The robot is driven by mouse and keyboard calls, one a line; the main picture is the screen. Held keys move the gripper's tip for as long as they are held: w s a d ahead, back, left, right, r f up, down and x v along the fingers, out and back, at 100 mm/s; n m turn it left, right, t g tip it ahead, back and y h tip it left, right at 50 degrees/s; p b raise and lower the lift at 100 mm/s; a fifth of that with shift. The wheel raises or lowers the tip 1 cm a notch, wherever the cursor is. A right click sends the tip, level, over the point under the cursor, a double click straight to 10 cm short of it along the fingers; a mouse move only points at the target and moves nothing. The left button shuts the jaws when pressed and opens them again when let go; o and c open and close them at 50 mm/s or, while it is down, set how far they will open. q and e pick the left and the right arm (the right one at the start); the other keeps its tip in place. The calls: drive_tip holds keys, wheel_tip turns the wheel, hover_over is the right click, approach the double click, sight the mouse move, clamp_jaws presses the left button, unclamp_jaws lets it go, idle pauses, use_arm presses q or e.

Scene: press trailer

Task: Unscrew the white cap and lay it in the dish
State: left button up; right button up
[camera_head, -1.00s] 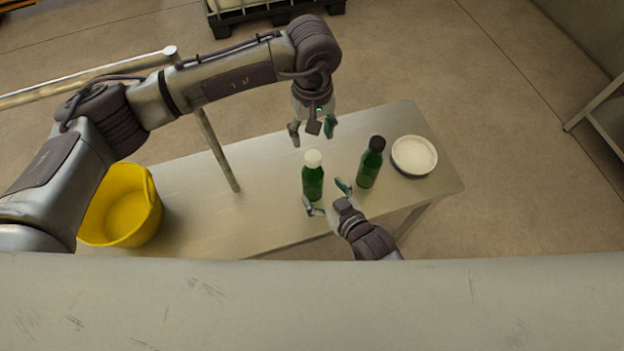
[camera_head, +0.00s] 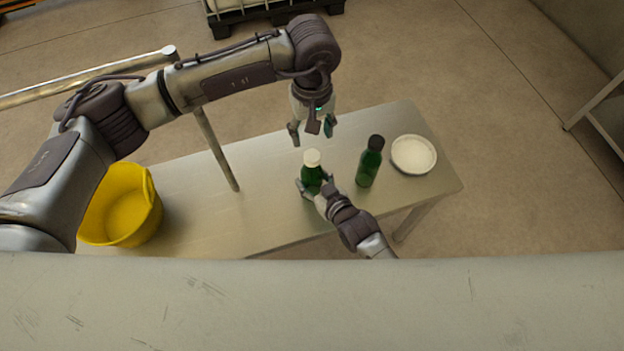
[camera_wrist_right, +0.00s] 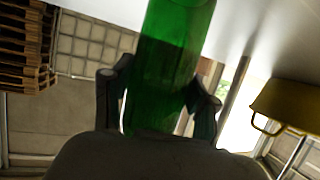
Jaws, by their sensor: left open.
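The green bottle with the white cap (camera_head: 312,157) stands upright on the metal table; its green body (camera_head: 312,176) shows below the cap. The white round dish (camera_head: 414,154) lies empty at the table's right end.
A second green bottle with a black cap (camera_head: 371,162) stands between the white-capped bottle and the dish. A yellow bucket (camera_head: 122,207) is at the left.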

sight(312, 155)
clamp_jaws()
use_arm(q)
drive_tip(key=m, duration=0.8)
drive_tip(key=shift+m, duration=0.4)
drive_tip(key=shift+f, duration=4)
